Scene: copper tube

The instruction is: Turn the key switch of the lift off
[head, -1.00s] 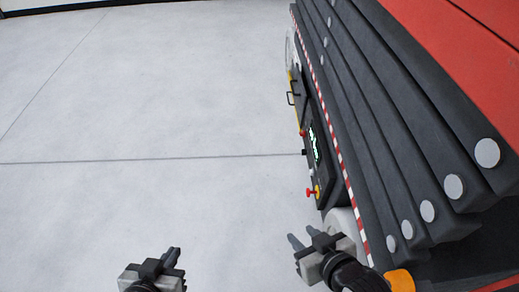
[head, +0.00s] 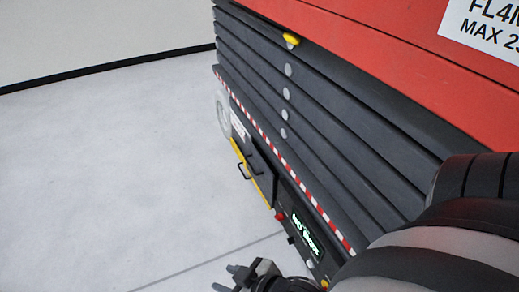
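The lift is a large red and dark grey machine (head: 330,110) filling the right side of the head view. Its side panel carries a lit green screen (head: 307,235), a red knob (head: 280,216) and a small black part (head: 291,240) that may be the key switch; it is too small to tell its position. My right gripper (head: 229,278) is at the bottom edge, left of the panel and apart from it. Its two fingers are spread and nothing shows between them. My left gripper is out of view.
A red and white striped edge (head: 290,162) runs above the panel. My own arm covers the lower right. The pale floor (head: 110,190) at left is clear.

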